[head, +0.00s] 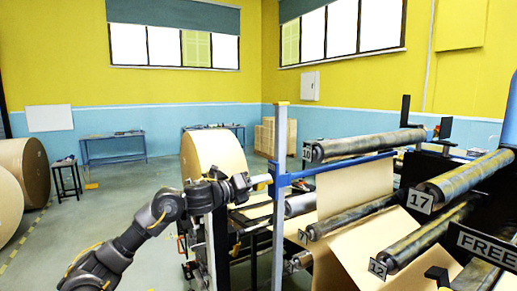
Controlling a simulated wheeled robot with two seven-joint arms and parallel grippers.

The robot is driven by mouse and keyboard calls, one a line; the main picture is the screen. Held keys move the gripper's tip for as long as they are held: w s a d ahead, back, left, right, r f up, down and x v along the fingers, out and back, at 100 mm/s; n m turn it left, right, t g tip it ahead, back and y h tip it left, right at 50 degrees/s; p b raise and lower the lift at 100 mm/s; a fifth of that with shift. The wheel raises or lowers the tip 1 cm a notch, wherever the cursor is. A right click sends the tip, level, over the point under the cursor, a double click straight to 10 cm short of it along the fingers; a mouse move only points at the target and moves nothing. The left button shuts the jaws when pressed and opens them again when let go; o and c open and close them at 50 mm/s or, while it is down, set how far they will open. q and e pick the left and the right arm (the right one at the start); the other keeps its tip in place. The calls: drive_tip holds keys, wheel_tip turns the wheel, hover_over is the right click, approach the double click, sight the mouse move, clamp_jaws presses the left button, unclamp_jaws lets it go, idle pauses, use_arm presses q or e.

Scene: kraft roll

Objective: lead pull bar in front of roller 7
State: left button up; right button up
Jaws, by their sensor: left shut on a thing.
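A blue bar (335,165), which looks like the pull bar, runs across the machine behind a pale upright post, with a pale end at its left. My left gripper (252,182) is at this left end, shut on it. A kraft paper sheet (355,188) hangs from just under the bar down to roller 7 (350,217), a dark roller marked 7 at its left end. The bar is above roller 7. More paper shows below roller 7; how it passes the roller is unclear. My right gripper is not in view.
Roller 10 (370,143) lies above and close to the bar. Roller 12 (425,236) and roller 17 (465,176) are to the right. A pale post (280,225) stands beside my gripper. A large kraft roll (213,152) is behind my arm. Open floor lies left.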

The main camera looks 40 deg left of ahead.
use_arm(q)
wheel_tip(320, 180, up, 9)
drive_tip(key=shift+a+f, duration=0.15)
idle(0.4)
